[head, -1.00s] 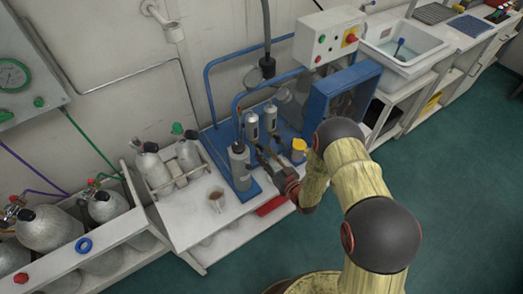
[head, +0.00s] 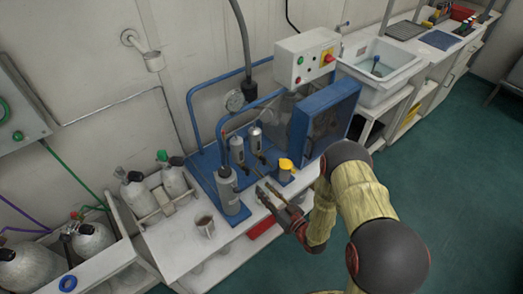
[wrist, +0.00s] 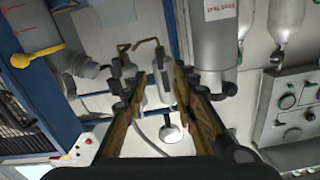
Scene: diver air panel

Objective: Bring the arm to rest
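My gripper (head: 262,190) is in front of the blue compressor unit, above the front part of the white bench. In the wrist view its two fingers (wrist: 160,90) are apart, with nothing held between them. My arm reaches in from the right in the head view, bent at the elbow. A grey canister (head: 229,192) stands left of the fingertips, apart from them in the head view. A grey cylinder with a red-lettered label (wrist: 213,50) shows right of the fingers in the wrist view.
The blue-framed enclosure (head: 325,118) and white control box (head: 307,57) stand behind my gripper. A yellow-topped part (head: 286,166) is close by. A mug (head: 205,227) stands on the bench. Gas cylinders (head: 133,194) are at left, a sink (head: 378,72) at right. Green floor lies open at right.

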